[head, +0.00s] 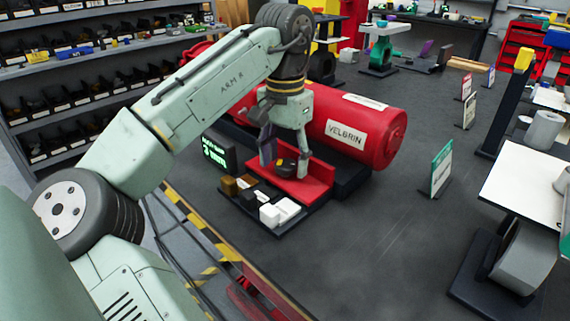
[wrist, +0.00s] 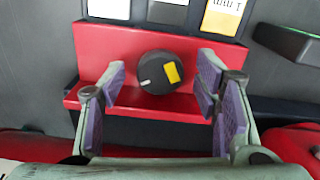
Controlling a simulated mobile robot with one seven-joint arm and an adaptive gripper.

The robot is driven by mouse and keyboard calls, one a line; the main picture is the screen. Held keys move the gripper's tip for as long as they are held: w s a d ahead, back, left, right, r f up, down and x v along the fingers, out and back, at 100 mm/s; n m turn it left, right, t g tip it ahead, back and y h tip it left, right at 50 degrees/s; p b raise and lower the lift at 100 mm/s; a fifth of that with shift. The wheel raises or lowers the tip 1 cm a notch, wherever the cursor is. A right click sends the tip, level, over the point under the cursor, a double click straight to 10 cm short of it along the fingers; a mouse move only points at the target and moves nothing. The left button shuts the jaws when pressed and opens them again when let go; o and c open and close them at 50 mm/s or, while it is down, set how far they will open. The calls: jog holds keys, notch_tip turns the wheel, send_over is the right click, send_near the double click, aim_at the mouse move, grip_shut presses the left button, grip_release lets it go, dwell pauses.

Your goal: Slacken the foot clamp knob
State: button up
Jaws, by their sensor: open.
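The knob (wrist: 161,74) is round and black, with a yellow patch and a small white mark on its face. It sits on a red angled bracket (wrist: 90,45) and also shows as a small dark shape in the head view (head: 286,166). My gripper (wrist: 163,80) is open, with one purple-padded finger on each side of the knob. In the wrist view a gap shows between the knob and each pad. In the head view my gripper (head: 284,163) points down over the red bracket (head: 313,180); its fingers partly hide the knob.
A red cylinder marked VELBRIN (head: 345,132) lies behind the bracket. White blocks (head: 281,212) and brown blocks lie in a dark tray in front. A black display with green text (head: 215,154) stands at left. The bench to the right is mostly clear, up to a green sign (head: 440,168).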

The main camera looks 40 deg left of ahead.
jog(key=shift+c, duration=0.2)
jog(key=c, duration=1.1)
jog(key=shift+r, duration=0.1)
jog(key=n+p, duration=0.3)
jog(key=shift+d+r, duration=0.1)
jog(key=shift+r, duration=0.05)
jog(key=shift+n+p, duration=1.4)
jog(key=shift+f, duration=0.25)
